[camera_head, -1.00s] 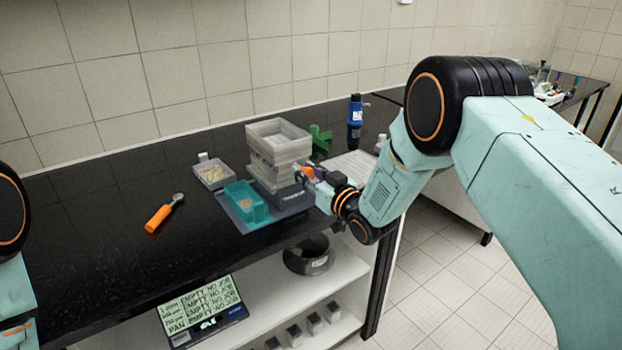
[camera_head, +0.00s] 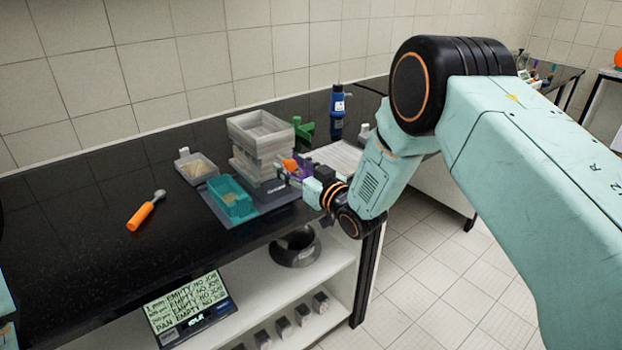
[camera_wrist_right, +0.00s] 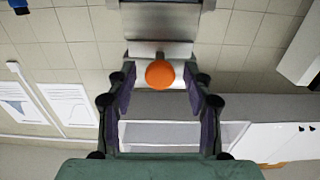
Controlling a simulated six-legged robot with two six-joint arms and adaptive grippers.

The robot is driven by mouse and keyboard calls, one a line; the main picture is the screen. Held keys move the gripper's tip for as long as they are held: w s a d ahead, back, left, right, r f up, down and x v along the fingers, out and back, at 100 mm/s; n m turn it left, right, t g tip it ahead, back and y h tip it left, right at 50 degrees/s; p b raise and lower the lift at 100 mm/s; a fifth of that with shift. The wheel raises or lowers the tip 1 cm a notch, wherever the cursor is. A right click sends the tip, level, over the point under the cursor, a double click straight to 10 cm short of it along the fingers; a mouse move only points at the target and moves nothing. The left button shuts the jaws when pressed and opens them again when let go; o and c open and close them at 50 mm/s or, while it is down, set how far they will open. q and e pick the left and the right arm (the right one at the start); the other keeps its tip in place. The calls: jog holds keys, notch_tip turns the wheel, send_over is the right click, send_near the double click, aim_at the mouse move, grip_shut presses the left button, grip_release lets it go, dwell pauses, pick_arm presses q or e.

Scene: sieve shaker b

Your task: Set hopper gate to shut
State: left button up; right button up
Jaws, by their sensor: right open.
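A round orange knob (camera_wrist_right: 160,74) sits on a grey metal part (camera_wrist_right: 160,50) in the right wrist view. I take the knob to be the hopper gate's handle, but the gate's setting cannot be read. My right gripper (camera_wrist_right: 160,92) is open, with one purple-padded finger on each side of the knob. I cannot tell whether either finger touches it. In the head view the right gripper (camera_head: 298,170) is at the right side of the stacked grey sieve trays (camera_head: 262,133), with the orange knob (camera_head: 290,165) at its fingertips. My left gripper is out of view.
A teal tray (camera_head: 232,203), a grey tray of grains (camera_head: 197,168) and an orange-handled scoop (camera_head: 146,211) are on the black bench. A green part (camera_head: 304,131) and blue bottle (camera_head: 337,112) stand behind. A display (camera_head: 188,308) and black ring (camera_head: 296,247) are lower down.

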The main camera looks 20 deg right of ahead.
jog(key=v, duration=1)
jog(key=shift+s+r, duration=0.2)
jog(key=shift+s, duration=0.1)
jog(key=shift+d, duration=0.1)
jog(key=s+d+f+m+g+h+b, duration=0.15)
jog(key=s+f+g, duration=0.35)
jog(key=f, duration=0.5)
jog(key=s+f+m+g+h+b, duration=0.1)
jog(key=s+f+m+g+h, duration=0.15)
jog(key=s+f, duration=0.6)
jog(key=s+f+g+b, duration=0.2)
jog(key=s+f, duration=0.3)
jog(key=s, duration=0.4)
jog(key=s+f+g+h+b, duration=0.1)
jog(key=s+f+g, duration=0.3)
jog(key=s, duration=0.5)
jog(key=s+f+g+h+b, duration=0.1)
jog(key=s+f+g+b, duration=0.2)
jog(key=s+f, duration=0.4)
jog(key=s+b, duration=0.1)
jog(key=s, duration=0.2)
jog(key=shift+f, duration=0.4)
jog(key=shift+s+g, duration=0.1)
jog(key=shift+g, duration=0.15)
